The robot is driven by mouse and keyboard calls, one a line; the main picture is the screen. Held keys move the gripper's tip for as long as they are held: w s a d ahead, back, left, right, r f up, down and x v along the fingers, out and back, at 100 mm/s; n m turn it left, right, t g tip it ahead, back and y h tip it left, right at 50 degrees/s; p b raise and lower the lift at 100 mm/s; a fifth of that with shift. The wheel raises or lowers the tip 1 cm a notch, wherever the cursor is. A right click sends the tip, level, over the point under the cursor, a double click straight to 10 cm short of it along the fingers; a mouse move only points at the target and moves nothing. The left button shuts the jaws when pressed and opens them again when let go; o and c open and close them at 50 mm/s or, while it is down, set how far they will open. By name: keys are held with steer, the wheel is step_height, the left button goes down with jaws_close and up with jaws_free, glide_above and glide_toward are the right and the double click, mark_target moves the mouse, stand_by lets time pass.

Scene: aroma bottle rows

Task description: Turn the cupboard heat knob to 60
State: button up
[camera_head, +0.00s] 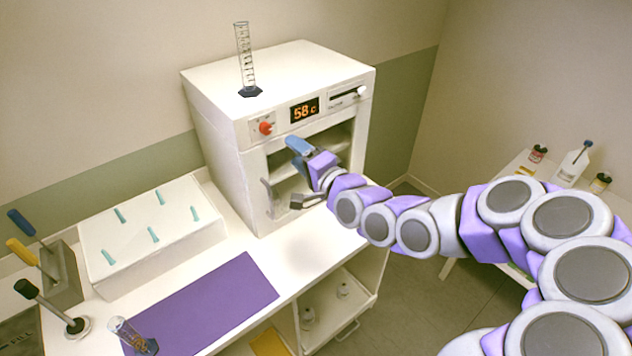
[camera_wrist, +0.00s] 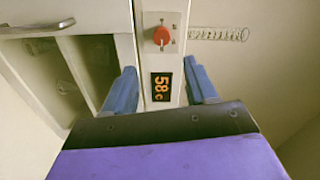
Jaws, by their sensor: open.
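The white cupboard (camera_head: 215,130) stands on the bench at the back. Its red heat knob (camera_head: 265,128) sits on a small panel at the upper left of its front. The display (camera_head: 304,110) right of the knob reads 58 C. In the wrist view the red knob (camera_wrist: 161,36) lies beyond the fingertips, and the display (camera_wrist: 162,87) shows between the fingers, turned sideways. My gripper (camera_head: 290,172) is in front of the cupboard's opening, below the knob and display. In the wrist view my gripper (camera_wrist: 162,83) is open and empty, apart from the knob.
A graduated cylinder (camera_head: 244,65) stands on top of the cupboard. A slider (camera_head: 348,94) is at its upper right. A white block with teal pegs (camera_head: 150,232), a purple mat (camera_head: 210,300) and a smaller cylinder (camera_head: 132,335) are at left. A side table (camera_head: 520,170) holds bottles at right.

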steer(key=b+v, duration=0.6)
steer(key=b, duration=0.1)
steer(key=shift+s, duration=0.25)
steer(key=s+d+f+n+g+h, duration=0.2)
steer(key=s+f+n+g+h, duration=0.5)
steer(key=s+f, duration=0.55)
steer(key=s+d+f+g+h, duration=0.1)
steer(key=s+d+g, duration=0.1)
steer(key=s, duration=0.5)
steer(key=s+d+f+n+g+h, duration=0.1)
steer(key=s+d+g, duration=0.2)
steer(key=s, duration=0.5)
steer(key=s+d+f+n+g+h, duration=0.1)
steer(key=s+g, duration=0.3)
steer(key=s, duration=0.4)
steer(key=shift+s+d+f+g, duration=0.15)
steer(key=shift+d+f+g, duration=0.25)
steer(key=shift+d, duration=0.4)
